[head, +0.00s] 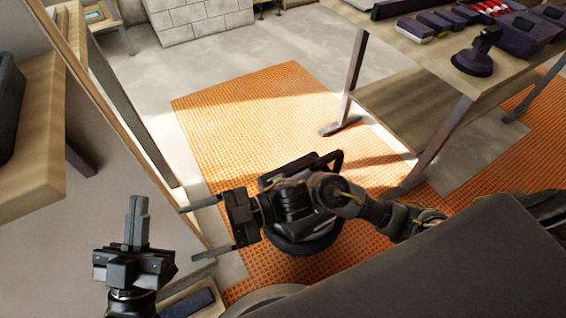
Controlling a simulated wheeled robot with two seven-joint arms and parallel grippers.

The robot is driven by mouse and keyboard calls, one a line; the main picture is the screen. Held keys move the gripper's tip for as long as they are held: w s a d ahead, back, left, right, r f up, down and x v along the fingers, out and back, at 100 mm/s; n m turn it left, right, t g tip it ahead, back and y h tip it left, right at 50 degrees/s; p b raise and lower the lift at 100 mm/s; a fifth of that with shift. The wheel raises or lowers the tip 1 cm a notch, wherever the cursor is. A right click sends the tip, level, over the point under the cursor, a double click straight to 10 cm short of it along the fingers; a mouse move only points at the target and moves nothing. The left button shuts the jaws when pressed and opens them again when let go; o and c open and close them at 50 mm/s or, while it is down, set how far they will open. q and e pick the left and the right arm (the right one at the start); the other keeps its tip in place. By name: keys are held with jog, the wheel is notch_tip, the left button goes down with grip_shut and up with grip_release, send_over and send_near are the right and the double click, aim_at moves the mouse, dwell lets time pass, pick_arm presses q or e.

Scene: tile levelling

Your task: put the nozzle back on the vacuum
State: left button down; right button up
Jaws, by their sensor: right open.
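My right gripper (187,233) reaches to the left over the floor, its two fingers spread wide with nothing between them. My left gripper (138,207) is at the lower left, fingers pointing up the picture. Its fingers overlap in this view, so their gap cannot be judged. A dark, round-based machine with a black handle (334,160), perhaps the vacuum, stands on the orange mat, largely hidden beneath my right arm. I cannot make out the nozzle for certain.
A workbench (520,84) at the upper right carries a suction lifter (473,58) and dark boxes. A wooden bench (40,135) stands at the left. A blue item (190,306) lies in a tray at the bottom. The orange mat (235,120) is clear toward the back.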

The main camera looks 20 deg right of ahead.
jog(key=d+r+m+t+y, duration=0.3)
jog(key=r+m+t, duration=0.2)
jog(key=r+t, duration=0.2)
jog(key=w+d+r+m+t+h, duration=0.1)
jog(key=d+r+m+t+h, duration=0.2)
jog(key=d+m+t+h, duration=0.7)
jog(key=d+m+t, duration=0.1)
jog(key=d+t, duration=0.3)
jog(key=shift+r+m+t, duration=0.15)
jog(key=shift+m+t, duration=0.15)
jog(key=shift+t, duration=0.1)
